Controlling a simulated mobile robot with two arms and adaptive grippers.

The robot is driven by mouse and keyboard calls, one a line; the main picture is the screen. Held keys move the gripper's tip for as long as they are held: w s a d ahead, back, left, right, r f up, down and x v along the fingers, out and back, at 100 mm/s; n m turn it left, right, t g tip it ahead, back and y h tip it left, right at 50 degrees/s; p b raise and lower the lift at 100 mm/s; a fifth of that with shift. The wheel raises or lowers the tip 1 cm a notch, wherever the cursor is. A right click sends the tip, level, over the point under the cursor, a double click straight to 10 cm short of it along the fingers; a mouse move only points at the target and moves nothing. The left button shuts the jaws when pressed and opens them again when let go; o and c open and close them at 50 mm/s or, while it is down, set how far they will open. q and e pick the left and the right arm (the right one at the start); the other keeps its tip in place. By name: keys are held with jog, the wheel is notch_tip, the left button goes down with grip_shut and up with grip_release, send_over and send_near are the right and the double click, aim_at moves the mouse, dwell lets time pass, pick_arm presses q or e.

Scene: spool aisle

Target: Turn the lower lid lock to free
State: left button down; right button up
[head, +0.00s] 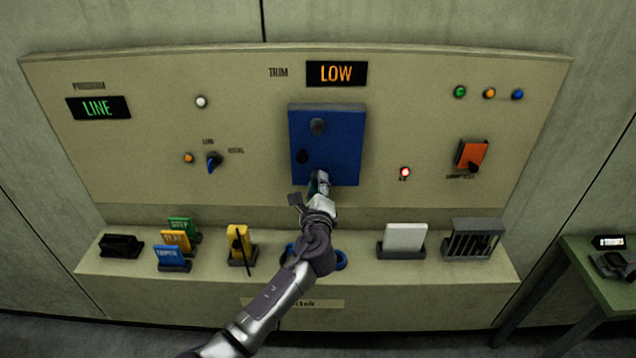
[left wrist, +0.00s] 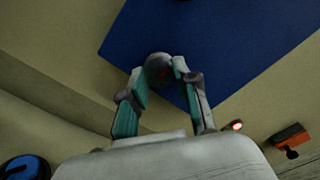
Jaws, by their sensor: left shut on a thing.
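A blue lid (head: 340,140) is on the upright panel, under the lit LOW display. My left gripper (head: 319,180) is at the lid's lower edge and covers the lower lock in the head view. My right gripper is not in view.
A lit red lamp (head: 405,172) and an orange switch (head: 471,154) are to the right. The ledge below holds coloured cards (head: 174,241), a white card (head: 405,237) and blue rings (head: 341,260) partly behind my arm.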

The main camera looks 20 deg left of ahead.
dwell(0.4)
pick_arm(q)
jog(key=c, duration=0.8)
grip_release()
jog(key=shift+c, duration=0.2)
jog(key=v, duration=1.2)
